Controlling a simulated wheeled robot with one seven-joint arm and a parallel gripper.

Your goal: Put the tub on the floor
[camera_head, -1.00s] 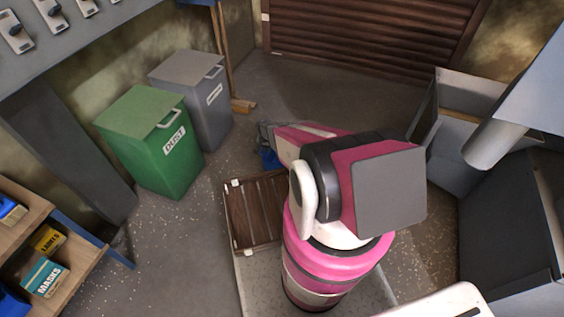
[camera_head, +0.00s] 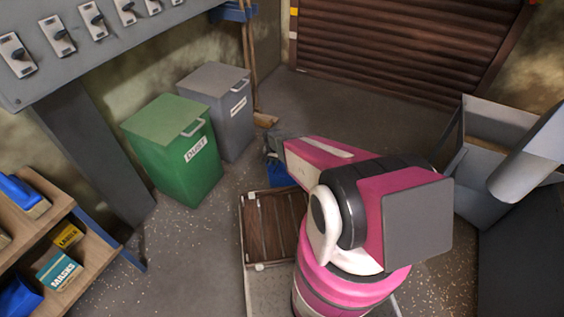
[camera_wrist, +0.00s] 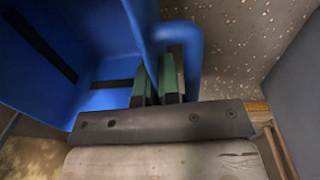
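The blue tub (camera_head: 279,176) shows in part below my gripper (camera_head: 277,143) in the head view, near the far end of a slatted wooden panel. In the wrist view the tub (camera_wrist: 100,68) fills the upper left, its open inside and a rounded blue handle (camera_wrist: 190,42) close to the camera. My gripper's green-padded fingers (camera_wrist: 158,82) are close together, with blue between them, and seem shut on the tub at its handle. My arm hides much of the tub in the head view. Whether its base touches anything is hidden.
The slatted wooden panel (camera_head: 272,226) lies low in front of my arm. A green dust bin (camera_head: 172,155) and a grey bin (camera_head: 226,112) stand to the left. Grey metal housing (camera_head: 484,165) is at the right. Open floor (camera_head: 345,112) stretches toward the brown shutter (camera_head: 395,45).

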